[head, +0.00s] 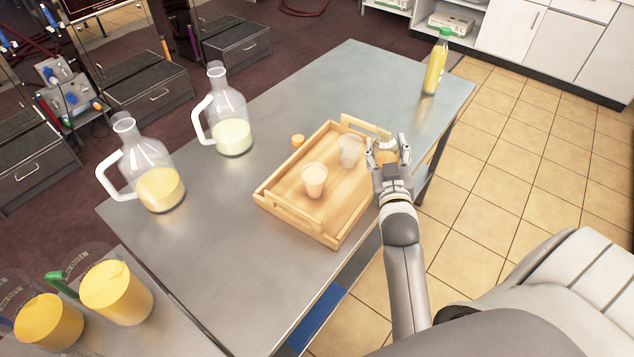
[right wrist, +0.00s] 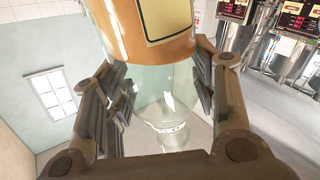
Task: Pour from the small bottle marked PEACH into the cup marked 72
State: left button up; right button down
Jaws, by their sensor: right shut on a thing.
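My right gripper (head: 388,150) is shut on a small clear bottle (head: 385,157) with orange contents, at the right edge of the wooden tray. In the right wrist view the bottle (right wrist: 160,95) sits between the fingers, with a dark-bordered label on its orange part and a clear part beside it. I cannot read its marking. Two cups stand in the tray: one with pale peach contents (head: 314,182), and a clear, seemingly empty one (head: 350,150) nearer the gripper. I cannot read which is marked 72. My left gripper is not in view.
The wooden tray (head: 275,203) stands on a steel table (head: 245,280). Two handled jugs, (head: 157,185) and (head: 232,130), stand further left. A green-capped bottle (head: 436,65) stands at the far right corner. Pitchers (head: 115,290) stand front left.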

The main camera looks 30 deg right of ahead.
jog(key=s+d+r+m+p, duration=0.1)
jog(key=d+r+m+p, duration=0.1)
jog(key=d, duration=0.1)
jog(key=shift+s+r+p, duration=0.1)
jog(key=shift+s+p, duration=0.2)
jog(key=shift+s, duration=0.1)
jog(key=shift+s+d+m, duration=0.3)
jog(key=shift+s+d, duration=0.05)
jog(key=shift+d, duration=0.2)
